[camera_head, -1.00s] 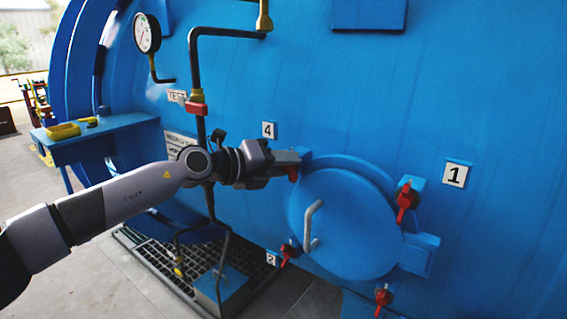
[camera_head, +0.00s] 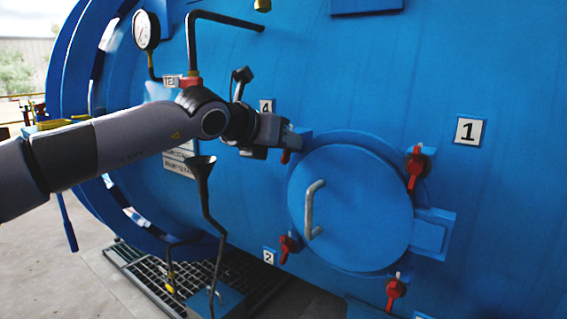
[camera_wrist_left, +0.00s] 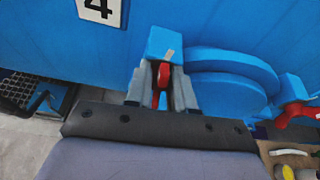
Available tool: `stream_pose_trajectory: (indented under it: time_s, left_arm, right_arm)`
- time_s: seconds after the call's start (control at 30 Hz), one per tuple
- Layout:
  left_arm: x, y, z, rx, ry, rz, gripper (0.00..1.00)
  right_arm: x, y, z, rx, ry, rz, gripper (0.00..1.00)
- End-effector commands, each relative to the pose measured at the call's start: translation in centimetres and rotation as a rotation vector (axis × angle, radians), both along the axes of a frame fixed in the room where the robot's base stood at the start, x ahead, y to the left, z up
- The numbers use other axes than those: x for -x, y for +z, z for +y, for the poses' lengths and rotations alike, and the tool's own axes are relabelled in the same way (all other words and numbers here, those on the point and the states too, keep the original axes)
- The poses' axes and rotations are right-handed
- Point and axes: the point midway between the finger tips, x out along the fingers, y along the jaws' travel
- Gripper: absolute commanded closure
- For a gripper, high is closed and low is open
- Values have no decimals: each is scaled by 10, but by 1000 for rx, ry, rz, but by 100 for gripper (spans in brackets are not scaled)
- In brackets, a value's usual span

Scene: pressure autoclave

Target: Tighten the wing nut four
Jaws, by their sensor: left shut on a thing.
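The red wing nut four (camera_wrist_left: 164,76) sits at the upper left of the round blue hatch, by the label 4 (camera_head: 266,106). In the head view only a bit of this nut (camera_head: 285,157) shows under my gripper. My left gripper (camera_head: 288,142) reaches it from the left. In the left wrist view my left gripper (camera_wrist_left: 163,88) has its grey fingers on both sides of the red nut, shut on it. The hatch (camera_head: 352,205) is closed and has a pale bent handle (camera_head: 312,208). My right gripper is not in view.
Other red wing nuts sit around the hatch: by label 1 (camera_head: 416,167), at lower left (camera_head: 288,245) and at lower right (camera_head: 395,291). A black pipe with a funnel (camera_head: 202,172) stands below my left arm. A gauge (camera_head: 145,30) is at upper left.

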Motion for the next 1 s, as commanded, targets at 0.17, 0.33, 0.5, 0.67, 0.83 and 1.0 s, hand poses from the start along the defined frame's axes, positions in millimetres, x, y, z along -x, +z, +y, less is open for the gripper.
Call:
stream_pose_trajectory:
  time_s: [0.17,0.33,0.5,0.67,0.83,1.0]
  left_arm:
    - [0,-2,-1,-62,0,-52,100]
    - [0,0,-1,-98,1,-77,100]
    - [0,2,-1,-112,0,-88,100]
    - [0,3,-1,-114,0,-91,100]
    - [0,3,-1,-114,0,-91,100]
    - [0,2,-1,-114,0,-89,51]
  right_arm:
    - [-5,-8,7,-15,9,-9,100]
    - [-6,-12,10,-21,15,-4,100]
    - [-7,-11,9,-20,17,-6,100]
    - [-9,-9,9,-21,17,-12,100]
    - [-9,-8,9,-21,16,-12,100]
    - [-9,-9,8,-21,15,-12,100]
